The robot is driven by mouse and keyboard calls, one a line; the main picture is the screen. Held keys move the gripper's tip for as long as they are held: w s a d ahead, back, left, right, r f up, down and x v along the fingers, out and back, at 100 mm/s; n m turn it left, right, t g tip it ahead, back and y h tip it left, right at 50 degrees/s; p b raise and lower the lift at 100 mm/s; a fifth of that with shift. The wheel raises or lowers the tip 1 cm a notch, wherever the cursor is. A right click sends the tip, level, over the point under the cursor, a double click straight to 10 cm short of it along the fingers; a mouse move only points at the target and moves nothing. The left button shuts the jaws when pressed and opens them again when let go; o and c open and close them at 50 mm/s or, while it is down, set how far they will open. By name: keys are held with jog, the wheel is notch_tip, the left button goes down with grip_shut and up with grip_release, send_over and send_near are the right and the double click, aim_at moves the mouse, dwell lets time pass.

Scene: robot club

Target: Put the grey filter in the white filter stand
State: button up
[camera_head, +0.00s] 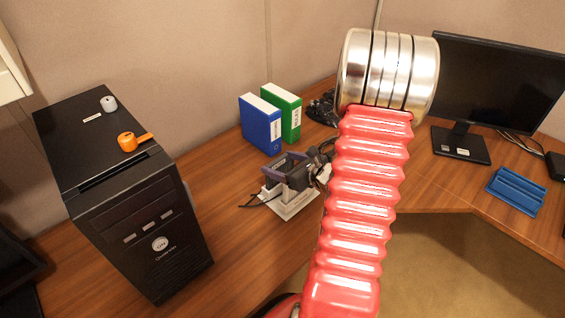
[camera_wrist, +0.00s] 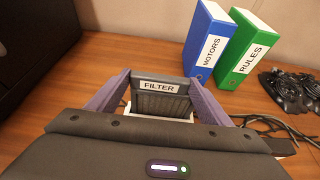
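The grey filter (camera_wrist: 160,101) is a dark ribbed panel with a white FILTER label. It stands upright between the purple fingers of my gripper (camera_wrist: 161,84) in the wrist view. The fingertips meet its left and right edges, so my gripper appears shut on it. The white filter stand (camera_wrist: 160,118) shows as a white rim around the filter's lower edge. The filter's bottom is hidden, so I cannot tell how deep it sits. In the head view, my gripper (camera_head: 285,166) is just above the white stand (camera_head: 288,207) on the desk.
A black computer tower (camera_head: 125,190) stands left, with an orange object (camera_head: 127,142) on top. Blue (camera_head: 261,124) and green (camera_head: 285,112) binders stand behind the stand. Black cables (camera_wrist: 290,90) lie to the right. A monitor (camera_head: 497,90) and blue tray (camera_head: 516,190) are further right.

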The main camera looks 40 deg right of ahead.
jog(key=o, duration=0.4)
jog(key=shift+r, duration=0.1)
jog(key=v, duration=1.2)
dwell(0.9)
